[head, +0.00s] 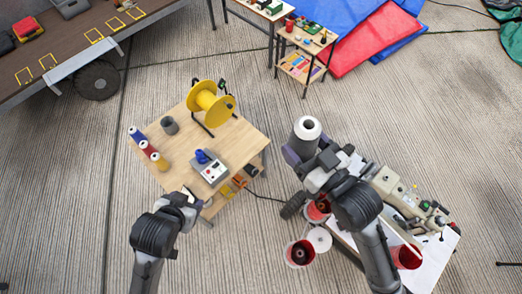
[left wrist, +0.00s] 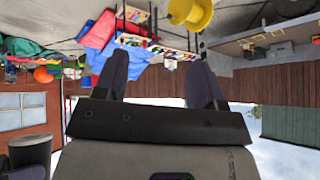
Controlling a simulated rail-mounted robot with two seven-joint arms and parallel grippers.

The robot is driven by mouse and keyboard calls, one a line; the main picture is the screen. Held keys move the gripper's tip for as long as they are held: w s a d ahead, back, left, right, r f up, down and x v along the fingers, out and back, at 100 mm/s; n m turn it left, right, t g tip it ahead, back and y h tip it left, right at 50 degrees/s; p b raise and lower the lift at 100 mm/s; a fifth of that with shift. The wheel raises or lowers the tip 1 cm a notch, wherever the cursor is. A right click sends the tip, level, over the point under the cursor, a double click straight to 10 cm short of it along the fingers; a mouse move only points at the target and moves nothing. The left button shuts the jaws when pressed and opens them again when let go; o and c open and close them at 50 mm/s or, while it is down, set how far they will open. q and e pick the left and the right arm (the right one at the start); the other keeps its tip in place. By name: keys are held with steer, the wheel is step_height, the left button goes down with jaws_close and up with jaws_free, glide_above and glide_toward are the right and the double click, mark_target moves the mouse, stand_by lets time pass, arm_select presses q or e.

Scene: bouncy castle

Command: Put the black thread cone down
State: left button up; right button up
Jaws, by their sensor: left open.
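The thread cone (head: 304,133), dark grey with a white top and a dark hole, is held upright in the right gripper (head: 304,152). The gripper's fingers close around its lower part, well right of the wooden table (head: 232,138) and clear of it. My left gripper (head: 188,197) is at the table's front edge, open. In the left wrist view its two fingers (left wrist: 158,82) stand apart with nothing between them. Blue (head: 136,134), red (head: 149,149) and yellow (head: 160,161) cones stand along the table's left edge.
The table also bears a yellow reel on a stand (head: 210,103), a dark grey cylinder (head: 169,125) and a grey control box (head: 209,169). A machine (head: 400,195) with red spools stands at the right. Bare tabletop lies around the middle.

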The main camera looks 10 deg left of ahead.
arm_select(q)
steer(key=w+d+r+m+t, duration=0.2)
steer(key=w+d+r+t, duration=0.1)
steer(key=w+r, duration=0.55)
steer(key=m+h, duration=0.6)
steer(key=h, duration=0.8)
glide_toward(302, 134)
steer(key=w+f, duration=0.1)
steer(key=f, duration=0.1)
steer(key=x, duration=0.8)
steer(key=r+x, duration=0.1)
steer(key=x, duration=0.3)
steer(key=shift+d, duration=0.5)
